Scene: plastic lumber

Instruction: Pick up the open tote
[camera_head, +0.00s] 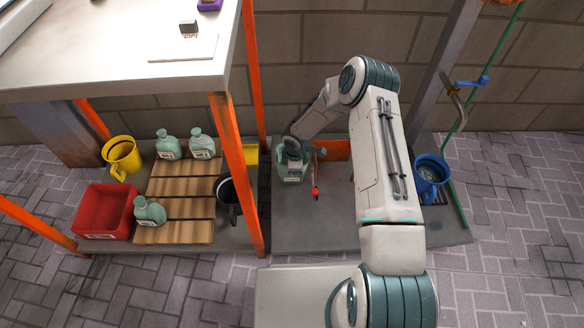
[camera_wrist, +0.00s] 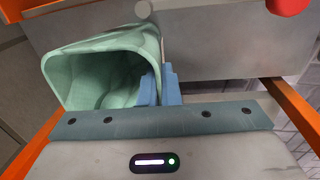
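The open tote is a pale green, hollow container with a wide mouth. It fills the upper left of the wrist view (camera_wrist: 75,85) and shows in the head view (camera_head: 291,174) above the grey platform, partly covered by my gripper. My gripper (camera_wrist: 160,80) has two blue fingers close together at the tote's right wall. One finger is inside the mouth and the other outside, with the wall between them. I cannot tell whether the tote's base touches the platform.
A red-tipped item (camera_head: 315,190) is just right of the tote. A blue bucket (camera_head: 430,175) stands farther right by a pipe. Left, behind an orange post (camera_head: 233,160), are a black bucket (camera_head: 229,198), green jugs (camera_head: 168,146), a yellow bucket (camera_head: 122,155) and a red bin (camera_head: 104,212).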

